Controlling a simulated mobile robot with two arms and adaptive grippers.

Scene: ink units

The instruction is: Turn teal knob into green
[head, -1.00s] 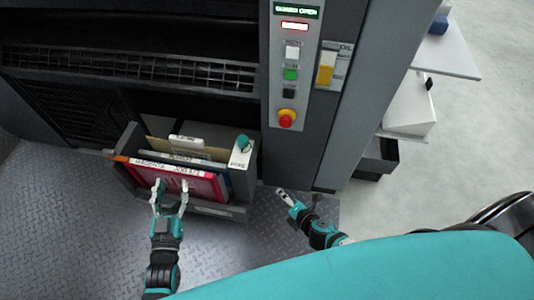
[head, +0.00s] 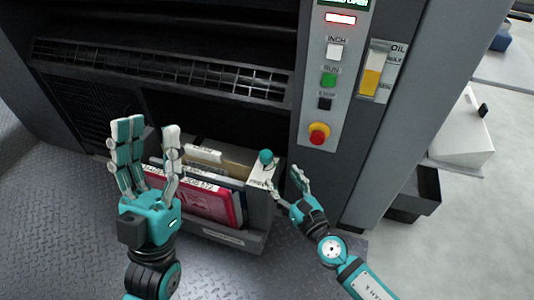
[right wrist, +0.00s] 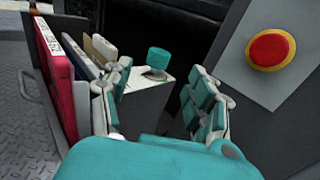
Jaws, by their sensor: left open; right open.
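The teal knob (head: 266,157) sits on top of a white labelled plate (head: 262,174) at the right end of the ink drawer; the label is too small to read fully. In the right wrist view the knob (right wrist: 159,58) stands upright between and beyond my open fingers. My right gripper (head: 286,185) is open and empty, just right of and slightly in front of the knob, apart from it. My left gripper (head: 146,150) is open and empty, raised in front of the drawer's left part.
The open drawer holds a red ink unit (head: 205,200) and several others behind it. A control panel (head: 318,123) with a red emergency button (head: 319,133) is right of the knob. An oil gauge (head: 372,80) is beside it. Floor in front is clear.

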